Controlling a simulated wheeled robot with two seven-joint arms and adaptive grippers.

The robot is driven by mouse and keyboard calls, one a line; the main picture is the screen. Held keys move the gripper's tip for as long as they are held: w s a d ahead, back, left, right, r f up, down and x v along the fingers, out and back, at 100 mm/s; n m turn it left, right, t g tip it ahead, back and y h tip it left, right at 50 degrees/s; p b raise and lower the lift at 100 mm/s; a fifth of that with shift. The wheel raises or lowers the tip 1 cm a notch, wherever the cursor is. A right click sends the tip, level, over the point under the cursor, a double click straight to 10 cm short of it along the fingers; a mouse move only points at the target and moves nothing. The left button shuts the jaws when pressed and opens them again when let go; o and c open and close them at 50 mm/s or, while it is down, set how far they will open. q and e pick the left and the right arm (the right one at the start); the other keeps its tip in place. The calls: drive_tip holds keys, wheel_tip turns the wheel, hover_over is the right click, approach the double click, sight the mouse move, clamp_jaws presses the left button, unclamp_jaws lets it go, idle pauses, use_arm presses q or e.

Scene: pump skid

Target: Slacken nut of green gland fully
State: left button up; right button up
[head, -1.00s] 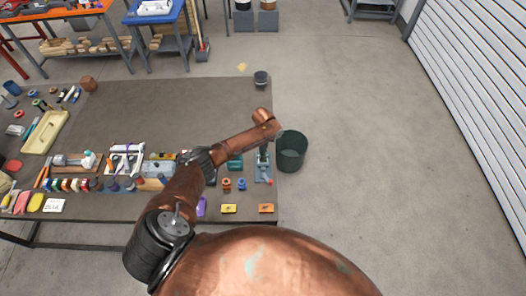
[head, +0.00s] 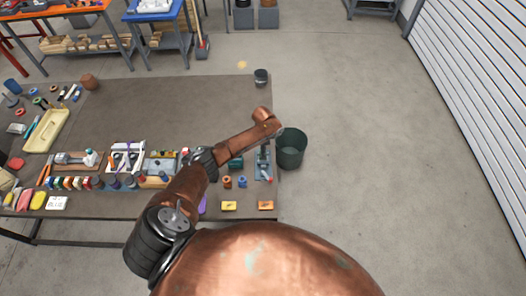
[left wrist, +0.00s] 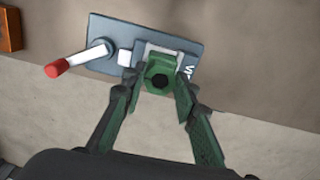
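The green gland with its hexagonal nut (left wrist: 159,80) shows in the left wrist view, on a grey-blue fixture (left wrist: 195,52) with white lettering. A dark round hole is in the middle of the nut. My left gripper (left wrist: 157,84) has one finger on each side of the nut, close to it. I cannot tell whether the fingers press on the nut or stand just clear of it. In the head view the fixture (head: 263,172) stands near the table's right edge, under my left arm's end. My left fingers are too small to make out there. My right gripper is not in view.
A lever with a red grip (left wrist: 57,68) sticks out from the fixture. A dark green bin (head: 291,150) stands on the floor beside the table (head: 150,105). Yellow (head: 229,206) and orange (head: 265,205) blocks lie near the front edge. The table's back middle is clear.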

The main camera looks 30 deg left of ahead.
use_arm(q)
drive_tip(key=o, duration=0.4)
wheel_tip(320, 180, up, 12)
drive_tip(key=shift+r, duration=0.1)
idle(0.5)
idle(0.4)
